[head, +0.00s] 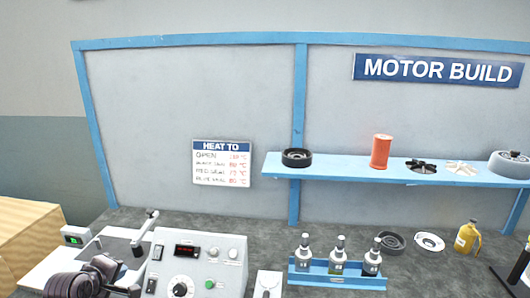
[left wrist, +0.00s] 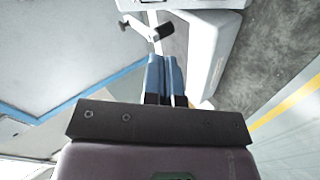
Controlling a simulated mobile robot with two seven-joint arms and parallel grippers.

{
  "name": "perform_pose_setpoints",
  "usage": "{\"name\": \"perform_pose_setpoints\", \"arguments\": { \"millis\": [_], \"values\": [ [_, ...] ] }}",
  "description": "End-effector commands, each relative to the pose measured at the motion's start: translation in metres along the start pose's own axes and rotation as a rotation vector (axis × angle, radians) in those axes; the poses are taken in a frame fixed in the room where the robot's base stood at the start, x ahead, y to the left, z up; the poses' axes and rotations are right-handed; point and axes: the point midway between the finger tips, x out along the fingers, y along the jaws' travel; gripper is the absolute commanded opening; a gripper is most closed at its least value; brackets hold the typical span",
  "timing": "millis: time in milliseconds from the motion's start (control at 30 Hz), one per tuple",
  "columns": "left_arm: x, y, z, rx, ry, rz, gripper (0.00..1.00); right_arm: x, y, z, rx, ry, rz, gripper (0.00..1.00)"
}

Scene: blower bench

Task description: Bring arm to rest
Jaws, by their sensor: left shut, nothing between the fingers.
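My left gripper (head: 122,288) shows at the bottom left of the head view, its purple-brown wrist low over the bench beside the grey control box (head: 195,262). In the left wrist view its two blue fingers (left wrist: 165,75) are together, with nothing between them. A lever with a dark handle (left wrist: 165,31) shows beyond the fingertips; I cannot tell how far away it is. My right gripper is in neither view.
Behind the box stands a lever (head: 150,215) by a white plate. A blue shelf (head: 340,170) holds parts.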

Motion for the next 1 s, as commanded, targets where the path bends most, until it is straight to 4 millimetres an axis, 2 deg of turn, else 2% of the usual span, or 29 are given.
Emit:
{"name": "perform_pose_setpoints", "arguments": {
  "millis": [133,233,333,500,600,800,900,1000],
  "values": [
    [-0.004,0.024,0.000,0.333,0.100,0.091,0.00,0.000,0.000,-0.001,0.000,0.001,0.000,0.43],
    [-0.007,0.022,0.013,0.568,0.164,0.123,0.00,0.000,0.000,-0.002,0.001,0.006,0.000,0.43],
    [-0.013,0.006,0.035,0.803,0.220,0.135,0.00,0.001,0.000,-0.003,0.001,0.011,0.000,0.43],
    [-0.032,-0.048,0.092,1.168,0.276,0.127,0.00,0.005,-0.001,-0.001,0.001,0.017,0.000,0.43],
    [-0.047,-0.084,0.126,1.293,0.270,0.114,0.00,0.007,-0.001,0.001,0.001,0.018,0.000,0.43],
    [-0.082,-0.159,0.188,1.343,0.175,0.068,0.00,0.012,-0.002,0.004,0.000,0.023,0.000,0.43],
    [-0.098,-0.192,0.209,1.323,0.113,0.034,0.00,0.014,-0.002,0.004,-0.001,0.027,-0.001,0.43],
    [-0.109,-0.217,0.221,1.306,0.071,0.002,0.00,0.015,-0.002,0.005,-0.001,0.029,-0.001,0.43]
  ]
}}
